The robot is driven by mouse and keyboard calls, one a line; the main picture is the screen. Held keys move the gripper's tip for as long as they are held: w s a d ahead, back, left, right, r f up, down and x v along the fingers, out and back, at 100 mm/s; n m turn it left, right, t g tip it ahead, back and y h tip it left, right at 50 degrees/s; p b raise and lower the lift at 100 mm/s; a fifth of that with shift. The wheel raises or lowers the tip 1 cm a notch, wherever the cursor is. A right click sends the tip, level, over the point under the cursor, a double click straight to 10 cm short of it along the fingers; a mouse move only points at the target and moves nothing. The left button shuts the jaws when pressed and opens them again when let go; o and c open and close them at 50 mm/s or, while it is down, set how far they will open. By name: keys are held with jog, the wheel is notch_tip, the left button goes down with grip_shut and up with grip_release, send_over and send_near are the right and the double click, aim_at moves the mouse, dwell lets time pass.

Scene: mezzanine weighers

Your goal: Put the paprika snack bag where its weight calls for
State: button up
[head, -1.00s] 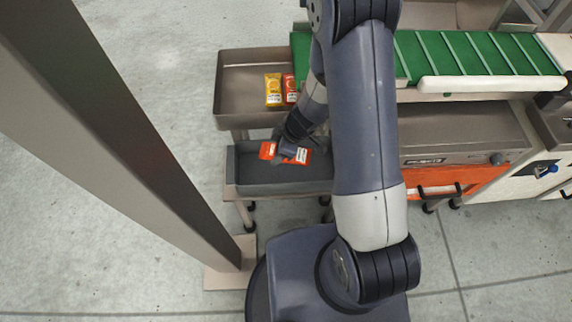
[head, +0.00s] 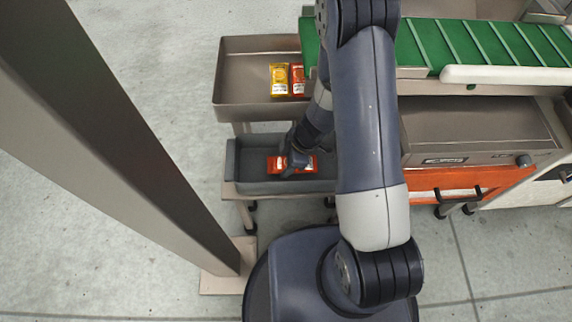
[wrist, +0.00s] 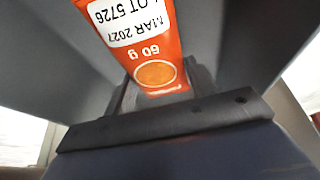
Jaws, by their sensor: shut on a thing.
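The orange-red paprika snack bag (head: 275,164) is in my gripper (head: 298,163), low inside the dark grey tray (head: 235,180). In the wrist view the bag (wrist: 158,45) stands out from between my jaws (wrist: 160,95). It carries a white label reading "LOT 5726", "MAR 2027" and, below that, "60 g" is printed on the bag, all upside down. My gripper is shut on the bag's end. In the head view my wrist hides the middle of the bag. I cannot tell whether the bag touches the tray floor.
A brown-grey metal tray (head: 240,90) behind holds a yellow bag (head: 279,80) and a red-orange bag (head: 298,80). A green ribbed conveyor (head: 480,45) and a weighing unit (head: 470,130) stand to the right. A thick post (head: 110,150) rises at the left.

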jog(key=shift+f, duration=0.35)
jog(key=shift+f, duration=0.15)
jog(key=o, duration=1)
jog(key=p+v, duration=0.7)
jog(key=v, duration=0.5)
jog(key=shift+d, duration=0.1)
